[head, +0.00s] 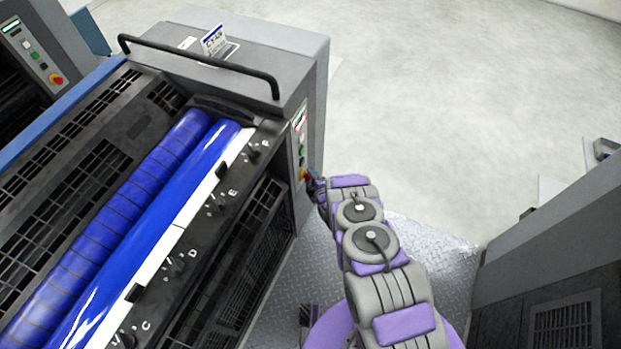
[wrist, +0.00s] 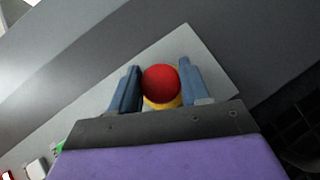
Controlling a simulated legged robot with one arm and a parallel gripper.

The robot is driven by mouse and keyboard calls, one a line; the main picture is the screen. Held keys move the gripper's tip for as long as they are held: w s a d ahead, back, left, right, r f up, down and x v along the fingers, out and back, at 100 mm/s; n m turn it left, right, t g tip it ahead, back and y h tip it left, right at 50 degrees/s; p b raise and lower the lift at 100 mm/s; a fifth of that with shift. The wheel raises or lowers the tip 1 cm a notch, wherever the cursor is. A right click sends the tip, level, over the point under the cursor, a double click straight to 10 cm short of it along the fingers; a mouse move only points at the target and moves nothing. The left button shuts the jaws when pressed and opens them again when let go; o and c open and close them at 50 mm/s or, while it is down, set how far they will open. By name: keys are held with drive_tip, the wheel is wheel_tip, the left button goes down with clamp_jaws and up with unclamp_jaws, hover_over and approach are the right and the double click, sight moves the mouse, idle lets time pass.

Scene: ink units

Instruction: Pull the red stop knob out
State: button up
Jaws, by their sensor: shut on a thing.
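The red stop knob (wrist: 161,82) is round and sits on a yellow base (wrist: 163,104) against a light grey panel plate (wrist: 203,62) in the wrist view. My gripper (wrist: 160,80) has one blue-grey finger on each side of the knob and is shut on it. In the head view my gripper (head: 309,180) is at the lower part of the control panel on the end of the ink unit (head: 312,100). The yellow base shows there beside it, and the knob itself is largely hidden by my gripper.
Green and white buttons (head: 301,140) sit above the knob on the same panel. A black handrail (head: 200,58) runs along the unit's top. Blue rollers (head: 150,205) lie at left. Another grey machine (head: 560,250) stands at right, with checker-plate floor (head: 430,245) between.

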drive_tip(key=shift+a, duration=0.2)
clamp_jaws()
drive_tip(key=shift+s+d, duration=0.35)
drive_tip(key=shift+d, duration=0.55)
drive_tip(key=o, duration=1)
unclamp_jaws()
drive_tip(key=shift+f, duration=0.1)
drive_tip(key=shift+o, duration=0.2)
drive_tip(key=p+v, duration=0.5)
drive_tip(key=v, duration=1.2)
drive_tip(key=shift+p, duration=0.3)
drive_tip(key=shift+d, duration=0.1)
